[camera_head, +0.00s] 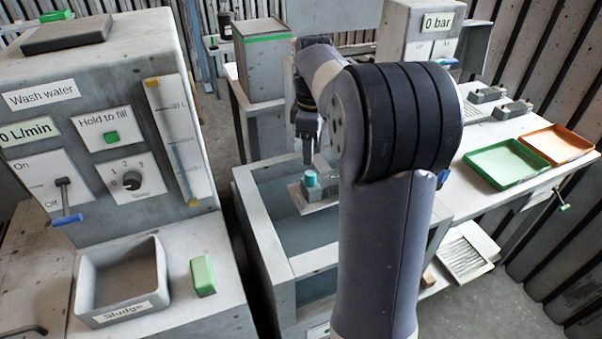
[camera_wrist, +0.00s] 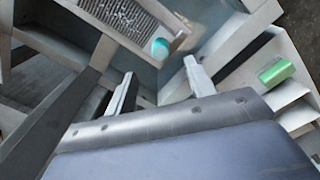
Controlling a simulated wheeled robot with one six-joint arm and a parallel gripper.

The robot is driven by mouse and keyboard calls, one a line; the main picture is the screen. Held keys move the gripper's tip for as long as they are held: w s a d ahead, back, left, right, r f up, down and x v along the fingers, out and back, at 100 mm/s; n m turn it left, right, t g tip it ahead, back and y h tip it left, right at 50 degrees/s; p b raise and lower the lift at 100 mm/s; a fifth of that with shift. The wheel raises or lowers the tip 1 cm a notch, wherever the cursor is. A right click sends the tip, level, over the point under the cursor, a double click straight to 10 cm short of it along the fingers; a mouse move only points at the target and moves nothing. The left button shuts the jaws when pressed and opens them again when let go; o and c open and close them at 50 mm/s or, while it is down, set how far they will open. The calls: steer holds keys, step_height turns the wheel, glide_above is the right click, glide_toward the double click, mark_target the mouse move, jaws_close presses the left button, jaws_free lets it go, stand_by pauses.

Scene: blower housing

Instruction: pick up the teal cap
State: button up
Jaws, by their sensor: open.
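The teal cap (camera_head: 310,178) sits on a small grey block or tray inside the open grey basin (camera_head: 262,240) in the head view. In the wrist view the teal cap (camera_wrist: 160,48) lies at the edge of a ribbed grey rack (camera_wrist: 125,18), ahead of my fingers. My gripper (camera_head: 307,150) points down above the basin, just above and beside the cap. In the wrist view my gripper (camera_wrist: 158,85) has its two fingers spread apart with nothing between them. My arm hides part of the basin in the head view.
A wash-water panel (camera_head: 100,110) with a sludge tray (camera_head: 122,280) and a green block (camera_head: 203,275) stands at left. A green tray (camera_head: 506,165) and an orange tray (camera_head: 556,145) lie on the right bench. The basin's walls surround the cap. A green-striped grey box (camera_head: 262,70) stands behind.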

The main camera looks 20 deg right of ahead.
mark_target(311, 173)
step_height(311, 173, down, 9)
steer(key=shift+r+p, duration=0.15)
steer(key=shift+p, duration=0.2)
steer(key=shift+s, duration=0.1)
steer(key=shift+c, duration=0.4)
steer(key=c, duration=1)
step_height(311, 173, up, 10)
steer(key=shift+r, duration=0.1)
steer(key=shift+d, duration=0.1)
